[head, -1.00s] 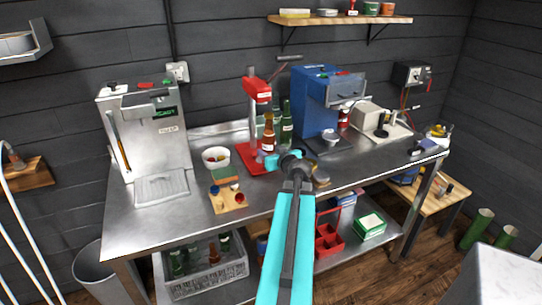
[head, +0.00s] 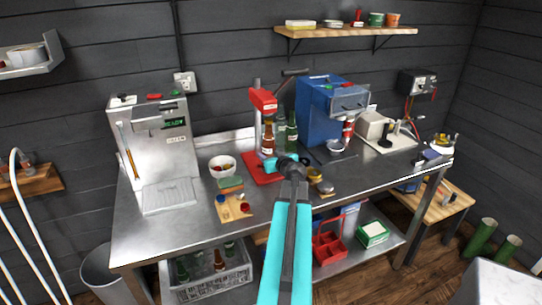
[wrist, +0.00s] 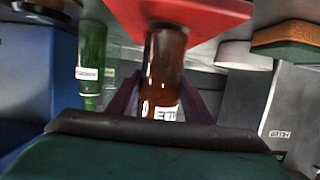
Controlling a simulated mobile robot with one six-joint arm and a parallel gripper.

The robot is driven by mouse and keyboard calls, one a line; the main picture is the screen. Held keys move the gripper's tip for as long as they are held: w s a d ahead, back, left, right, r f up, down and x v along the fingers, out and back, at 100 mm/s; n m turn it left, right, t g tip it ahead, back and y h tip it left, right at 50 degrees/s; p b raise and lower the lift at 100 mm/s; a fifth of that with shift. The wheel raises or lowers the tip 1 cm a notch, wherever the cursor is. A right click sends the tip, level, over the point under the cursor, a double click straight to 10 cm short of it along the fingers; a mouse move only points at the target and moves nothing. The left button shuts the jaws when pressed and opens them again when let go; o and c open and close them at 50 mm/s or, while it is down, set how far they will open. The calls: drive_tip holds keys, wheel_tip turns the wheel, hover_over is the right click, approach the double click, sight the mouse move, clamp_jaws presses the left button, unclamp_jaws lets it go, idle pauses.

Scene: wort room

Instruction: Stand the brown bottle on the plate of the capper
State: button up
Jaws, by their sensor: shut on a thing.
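The brown bottle (head: 268,140) is upright in the head view, below the red head of the capper (head: 263,100). My gripper (head: 270,164) reaches in from the front and is shut on the bottle. In the wrist view, which appears upside down, the brown bottle (wrist: 165,70) stands between my dark fingers (wrist: 160,103), with a white label partly showing. Its bottom end overlaps the capper's red plate (wrist: 205,12). I cannot tell whether it touches the plate. The red plate also shows at the capper's foot in the head view (head: 257,174).
Green bottles (head: 291,132) stand just right of the brown bottle, near the blue machine (head: 318,110). A white bowl (head: 222,166) and a wooden board (head: 233,209) lie to the left. The steel bench (head: 180,228) is clear at its front left.

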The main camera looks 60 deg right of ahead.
drive_tip(key=shift+w+d+p, duration=0.4)
drive_tip(key=shift+w+d, duration=0.05)
drive_tip(key=shift+w, duration=0.15)
drive_tip(key=shift+a+f+b, duration=0.1)
drive_tip(key=shift+b, duration=0.75)
drive_tip(key=shift+b, duration=0.4)
drive_tip(key=shift+s+b, duration=0.1)
drive_tip(key=shift+b, duration=0.7)
drive_tip(key=shift+f+b, duration=0.3)
drive_tip(key=shift+b, duration=1.95)
idle(1.9)
idle(0.4)
drive_tip(key=o, duration=1)
drive_tip(key=shift+f, duration=0.1)
drive_tip(key=shift+s+a, duration=0.1)
